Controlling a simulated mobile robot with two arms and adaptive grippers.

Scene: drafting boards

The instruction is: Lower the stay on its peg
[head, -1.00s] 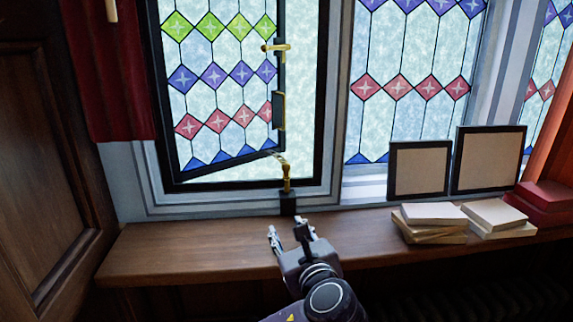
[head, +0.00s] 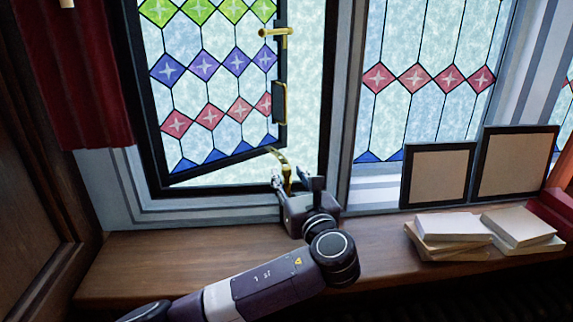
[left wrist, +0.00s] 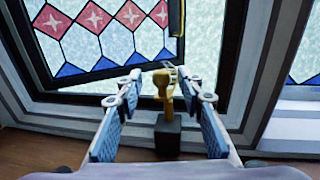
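The brass stay (head: 280,160) is at the lower right corner of the leaded casement (head: 225,90), which stands ajar. In the left wrist view its brass upright part (left wrist: 163,84) rises above a dark block (left wrist: 168,138) on the sill side. I cannot make out the peg separately, or whether the stay touches it. My left gripper (head: 298,183) is open and empty at the stay. In the left wrist view its fingers (left wrist: 163,97) lie on either side of the brass, apart from it. In the head view the gripper hides the block. My right gripper is not in view.
The wooden sill (head: 150,262) is mostly clear on the left. Books (head: 450,228) and two dark-framed panels (head: 438,175) stand on its right part. A red curtain (head: 75,90) hangs at the left. A gold window handle (head: 276,32) juts from the casement edge.

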